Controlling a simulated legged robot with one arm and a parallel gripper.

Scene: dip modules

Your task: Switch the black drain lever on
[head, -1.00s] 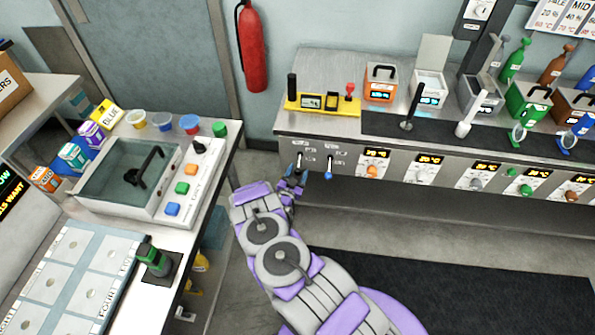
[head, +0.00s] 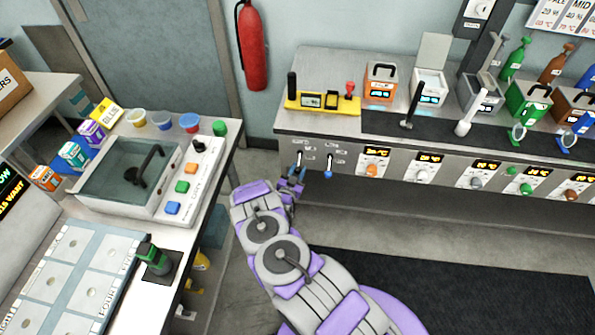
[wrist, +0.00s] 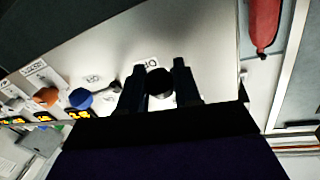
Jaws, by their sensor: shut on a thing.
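The black drain lever (head: 299,158) is on the steel front panel of the right-hand counter, at its left end. My gripper (head: 296,173) is at this lever in the head view, its fingers partly covering the lever's end. In the wrist view, the lever's round black knob (wrist: 158,82) sits between the two dark fingers of my gripper (wrist: 158,88), which is shut on it. A blue-tipped lever (head: 328,173) is just to the right; its blue knob (wrist: 80,98) is left of the fingers in the wrist view.
Dials and orange displays (head: 375,152) run along the panel to the right. A yellow tray (head: 322,103) is on the counter above the levers. A red extinguisher (head: 252,50) hangs on the wall. The left bench (head: 222,165) stands beside my arm, with open floor between.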

